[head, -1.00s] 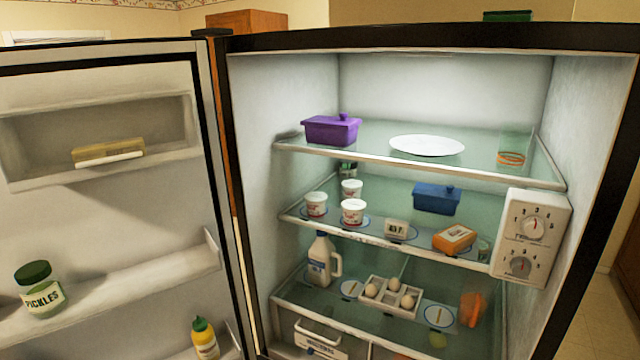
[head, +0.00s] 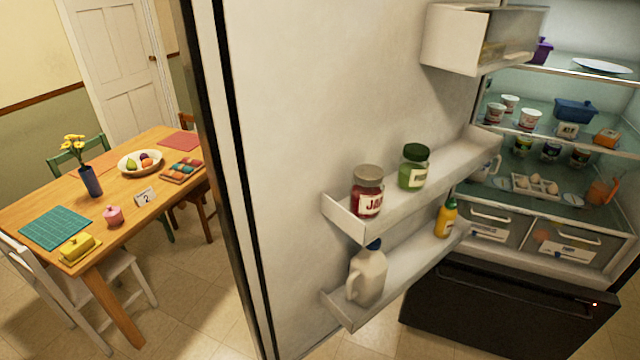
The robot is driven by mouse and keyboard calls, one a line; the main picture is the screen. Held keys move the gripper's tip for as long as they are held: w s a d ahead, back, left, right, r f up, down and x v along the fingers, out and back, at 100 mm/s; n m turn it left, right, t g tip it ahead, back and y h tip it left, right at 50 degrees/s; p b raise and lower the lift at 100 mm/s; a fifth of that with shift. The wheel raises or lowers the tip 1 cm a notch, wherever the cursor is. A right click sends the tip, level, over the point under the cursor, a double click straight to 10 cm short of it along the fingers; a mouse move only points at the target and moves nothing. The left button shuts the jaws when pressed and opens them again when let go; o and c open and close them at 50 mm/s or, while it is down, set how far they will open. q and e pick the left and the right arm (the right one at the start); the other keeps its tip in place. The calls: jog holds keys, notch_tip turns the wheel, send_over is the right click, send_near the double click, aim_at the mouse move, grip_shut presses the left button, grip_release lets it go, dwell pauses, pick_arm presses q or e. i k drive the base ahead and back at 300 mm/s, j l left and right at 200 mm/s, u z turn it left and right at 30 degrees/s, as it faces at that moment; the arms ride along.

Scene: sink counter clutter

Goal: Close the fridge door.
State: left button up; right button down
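The fridge door (head: 310,120) stands wide open in the head view, its white inner side facing me and its dark edge running down the left of it. Its shelves hold a jam jar (head: 367,191), a green-lidded jar (head: 414,167), a yellow bottle (head: 446,217) and a white jug (head: 367,274). The fridge interior (head: 560,95) shows at the right, with glass shelves of food and drawers. Neither of my grippers is in view.
A wooden dining table (head: 125,215) with a vase, fruit bowl and dishes stands at the left beyond the door, with chairs around it. A dark lower drawer front (head: 500,312) is below the fridge interior. Tiled floor (head: 200,325) shows between table and door.

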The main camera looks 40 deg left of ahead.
aim_at(288, 98)
jog(key=j+z, duration=0.1)
jog(key=j, duration=0.35)
jog(key=k+j+z, duration=0.15)
jog(key=j, duration=0.25)
jog(key=k+j+z, duration=0.1)
jog(key=j, duration=0.3)
jog(key=k+j+z, duration=0.15)
jog(key=j, duration=0.25)
jog(key=k+j+z, duration=0.1)
jog(key=j, duration=0.3)
jog(key=i+j, duration=0.1)
jog(key=j, duration=0.35)
jog(key=i+j+z, duration=0.1)
jog(key=j, duration=0.35)
jog(key=i+j, duration=0.1)
jog(key=j, duration=0.4)
jog(key=l+z, duration=0.05)
